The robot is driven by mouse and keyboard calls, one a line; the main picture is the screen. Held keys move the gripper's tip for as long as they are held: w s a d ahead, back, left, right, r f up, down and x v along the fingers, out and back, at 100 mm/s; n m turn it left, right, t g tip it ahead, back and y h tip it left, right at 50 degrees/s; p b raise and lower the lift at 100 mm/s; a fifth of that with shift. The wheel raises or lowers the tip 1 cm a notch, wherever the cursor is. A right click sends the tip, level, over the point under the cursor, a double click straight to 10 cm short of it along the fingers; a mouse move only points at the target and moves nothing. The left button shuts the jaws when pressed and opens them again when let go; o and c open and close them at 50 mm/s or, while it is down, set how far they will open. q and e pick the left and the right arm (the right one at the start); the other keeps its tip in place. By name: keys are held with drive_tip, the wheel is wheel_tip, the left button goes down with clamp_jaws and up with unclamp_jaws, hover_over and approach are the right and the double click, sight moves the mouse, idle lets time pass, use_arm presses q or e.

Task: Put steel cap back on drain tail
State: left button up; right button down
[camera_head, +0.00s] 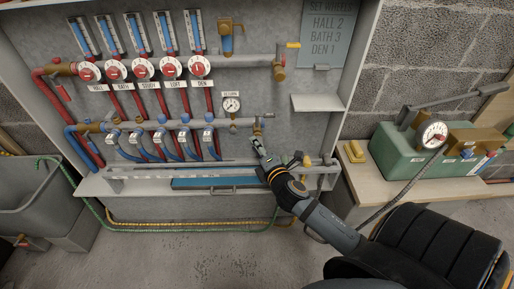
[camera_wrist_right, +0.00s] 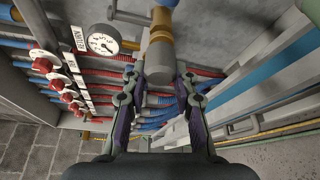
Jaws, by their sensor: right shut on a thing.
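The steel cap is a short plain grey cylinder (camera_wrist_right: 159,66) in the right wrist view, between the fingertips of my right gripper (camera_wrist_right: 160,84). The gripper is shut on it. The brass drain tail (camera_wrist_right: 161,32) lies directly beyond the cap, in line with it. The two appear to meet, but I cannot tell how far the cap sits on it. In the head view my right gripper (camera_head: 260,149) is just below the drain tail (camera_head: 257,129) at the right end of the lower manifold; the cap is too small to make out there.
A round return gauge (camera_wrist_right: 103,40) is left of the tail. Red-knobbed valves and red and blue pipes fill the panel (camera_head: 250,80). A small shelf (camera_head: 317,103) is at right. A green pump box (camera_head: 400,152) with a gauge stands on the right bench.

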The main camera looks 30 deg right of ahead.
drive_tip(key=shift+a+f, duration=0.1)
drive_tip(key=shift+a, duration=0.05)
idle(0.3)
drive_tip(key=shift+w, duration=0.3)
idle(0.4)
idle(0.8)
drive_tip(key=shift+w+d+p, duration=0.35)
drive_tip(key=shift+d+p, duration=0.05)
drive_tip(key=shift+p, duration=0.45)
idle(1.4)
drive_tip(key=c, duration=1)
unclamp_jaws()
